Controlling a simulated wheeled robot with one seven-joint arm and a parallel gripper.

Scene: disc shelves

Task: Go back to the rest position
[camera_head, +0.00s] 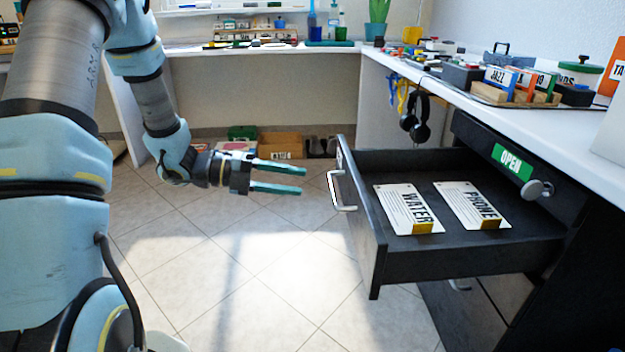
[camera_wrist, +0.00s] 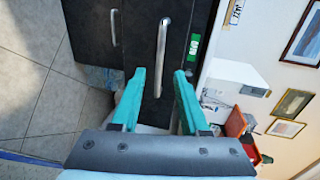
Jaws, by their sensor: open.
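My gripper (camera_head: 279,177) is open and empty, held in the air left of the open drawer in the head view. Its two teal fingers point right, toward the drawer front, and are apart from it. In the wrist view the gripper (camera_wrist: 158,85) shows both fingers spread, with the drawer's front and its metal handle (camera_wrist: 162,45) beyond them. The black drawer (camera_head: 372,225) is pulled out under the counter. Two white cards lie flat in it, one reading WATER (camera_head: 403,208) and one reading PHONE (camera_head: 470,204).
A green OPEN sign (camera_head: 513,161) and a round knob (camera_head: 538,189) are by the drawer. Headphones (camera_head: 415,118) hang under the counter edge. The white counter (camera_head: 440,82) holds labelled disc racks. Boxes (camera_head: 280,145) stand on the floor at the back. Tiled floor (camera_head: 260,270) in front is clear.

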